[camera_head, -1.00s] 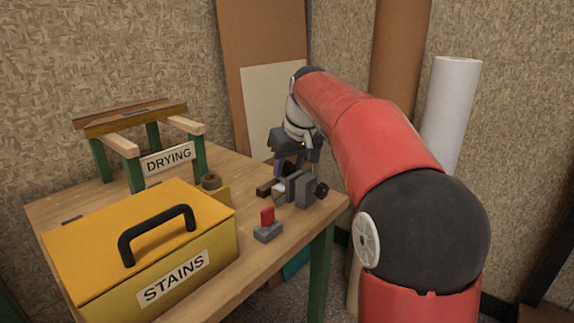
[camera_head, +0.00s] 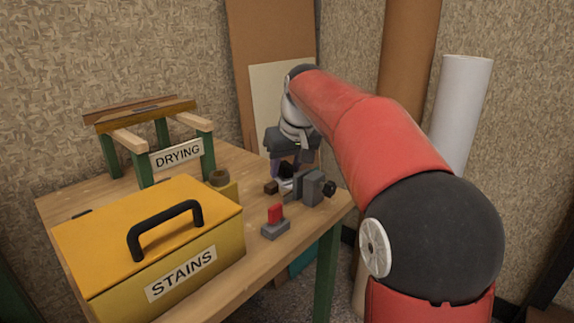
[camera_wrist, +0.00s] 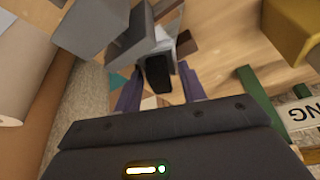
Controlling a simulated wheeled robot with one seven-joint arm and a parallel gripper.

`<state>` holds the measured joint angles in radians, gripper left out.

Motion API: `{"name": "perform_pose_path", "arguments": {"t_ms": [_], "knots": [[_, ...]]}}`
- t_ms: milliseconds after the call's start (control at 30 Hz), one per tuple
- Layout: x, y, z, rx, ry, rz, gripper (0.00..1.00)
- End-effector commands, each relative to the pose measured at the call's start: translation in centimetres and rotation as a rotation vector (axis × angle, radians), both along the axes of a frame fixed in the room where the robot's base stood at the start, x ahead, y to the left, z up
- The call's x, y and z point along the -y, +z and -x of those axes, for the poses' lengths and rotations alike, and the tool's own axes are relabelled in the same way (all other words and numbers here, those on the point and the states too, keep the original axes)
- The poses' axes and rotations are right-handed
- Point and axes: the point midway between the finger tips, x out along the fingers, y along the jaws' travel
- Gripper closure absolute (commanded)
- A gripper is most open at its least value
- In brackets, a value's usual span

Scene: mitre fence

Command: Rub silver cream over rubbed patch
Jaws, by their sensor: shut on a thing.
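My gripper (camera_head: 289,166) points down at the far right corner of the workbench, behind the grey vise (camera_head: 312,188). In the wrist view its two purple fingers (camera_wrist: 160,88) are shut on a small black piece (camera_wrist: 158,72). The black piece sits close to the grey vise jaws (camera_wrist: 150,47); I cannot tell whether it touches the work there. Coloured patches of brown, white and teal (camera_wrist: 116,80) show around the fingers. The rubbed patch and any silver cream cannot be made out clearly.
A yellow STAINS box (camera_head: 140,250) with a black handle fills the bench front. A drying rack (camera_head: 145,135) stands behind it. A white roll (camera_head: 462,110) stands right of the bench.

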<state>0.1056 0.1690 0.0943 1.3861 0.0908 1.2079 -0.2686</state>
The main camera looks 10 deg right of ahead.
Motion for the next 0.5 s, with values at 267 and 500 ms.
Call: {"name": "perform_pose_path", "arguments": {"t_ms": [267,500], "knots": [[1.7,0.0,-0.4,-0.002,-0.004,0.000,0.81],[2.8,-0.1,-0.7,-0.001,-0.002,0.000,0.81]]}}
